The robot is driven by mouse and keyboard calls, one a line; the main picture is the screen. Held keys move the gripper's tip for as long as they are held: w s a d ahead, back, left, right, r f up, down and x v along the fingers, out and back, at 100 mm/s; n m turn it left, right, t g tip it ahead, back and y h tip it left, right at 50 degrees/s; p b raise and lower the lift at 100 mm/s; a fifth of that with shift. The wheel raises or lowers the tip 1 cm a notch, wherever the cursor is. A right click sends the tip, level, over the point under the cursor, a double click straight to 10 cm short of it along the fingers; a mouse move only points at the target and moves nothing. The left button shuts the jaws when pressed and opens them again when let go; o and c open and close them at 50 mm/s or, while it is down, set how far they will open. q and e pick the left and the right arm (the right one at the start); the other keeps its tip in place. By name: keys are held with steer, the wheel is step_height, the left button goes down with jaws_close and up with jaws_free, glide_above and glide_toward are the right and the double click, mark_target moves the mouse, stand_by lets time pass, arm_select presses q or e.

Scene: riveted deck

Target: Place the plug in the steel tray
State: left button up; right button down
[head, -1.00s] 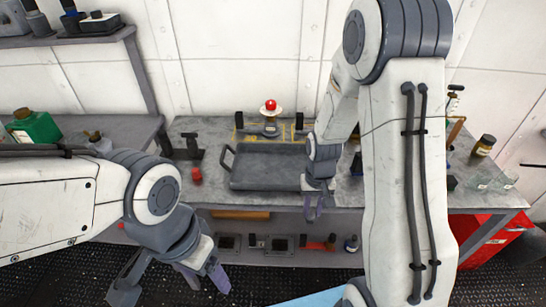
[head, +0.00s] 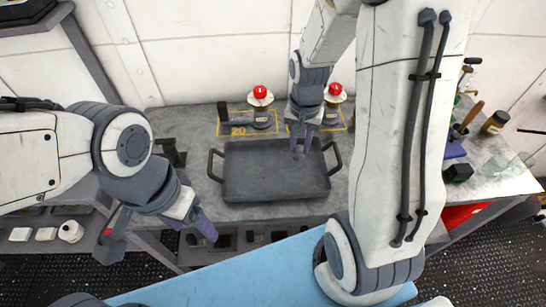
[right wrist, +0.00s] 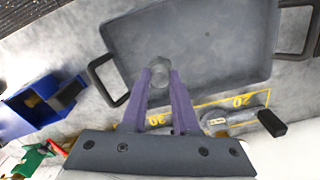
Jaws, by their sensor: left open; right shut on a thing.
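The steel tray (head: 275,172) is a shallow dark grey tray with a handle at each end, lying on the bench; it also shows in the right wrist view (right wrist: 205,45). My right gripper (head: 301,146) points down over the tray's back part. In the right wrist view its purple fingers (right wrist: 161,82) are shut on a small grey round-ended piece, which I take for the plug (right wrist: 160,68). It appears over the tray's edge; its height above it is unclear. In the head view the plug is hard to make out. My left gripper (head: 195,224) is open and empty, in front of the bench.
Two red-topped valves (head: 260,92) (head: 335,91) stand behind the tray in yellow-marked zones. A blue bin (right wrist: 40,105) shows left in the right wrist view. A dark jar (head: 494,122) and a clear item stand at the bench's right.

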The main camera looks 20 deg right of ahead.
steer(key=w+a+f, duration=0.1)
steer(key=a, duration=0.1)
steer(key=w+a+f, duration=0.1)
steer(key=w+a+f+p, duration=0.1)
steer(key=a+f, duration=0.1)
steer(key=shift+w+a, duration=0.2)
steer(key=shift+a, duration=0.1)
step_height(320, 180, down, 3)
steer(key=shift+f+p, duration=0.1)
steer(key=shift+p, duration=0.2)
steer(key=shift+f, duration=0.4)
steer(key=shift+f, duration=0.1)
steer(key=c, duration=0.7)
jaws_free()
steer(key=shift+f, duration=0.1)
